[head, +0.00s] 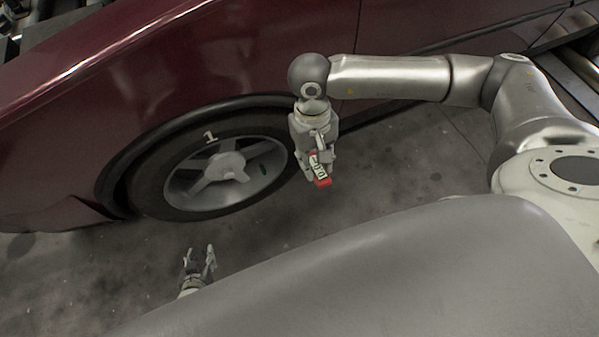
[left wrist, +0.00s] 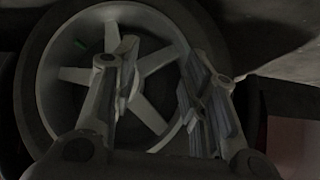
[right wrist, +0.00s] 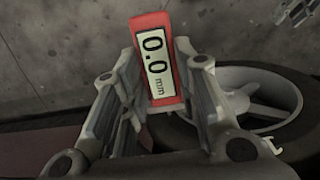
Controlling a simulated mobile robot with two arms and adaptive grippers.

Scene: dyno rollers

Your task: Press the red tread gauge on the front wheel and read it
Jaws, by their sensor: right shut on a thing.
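The red tread gauge (head: 322,182) is in my right gripper (head: 318,165), held in the air just right of the front wheel and apart from it. In the right wrist view the fingers (right wrist: 147,118) are shut on the gauge (right wrist: 168,97), and its display reads 0.0 mm. The front wheel (head: 180,152) has a black tyre, a grey spoked rim and a white 1 at the top of the tyre. My left gripper (head: 203,260) is open and empty, low in front of the wheel. The left wrist view shows its spread fingers (left wrist: 155,75) before the wheel (left wrist: 140,15).
The dark red car (head: 250,50) fills the back, with its fender arching over the wheel. The concrete floor (head: 400,160) is clear around the wheel. Metal rollers (head: 575,70) lie at the right edge. A small green mark (head: 264,168) is on the rim.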

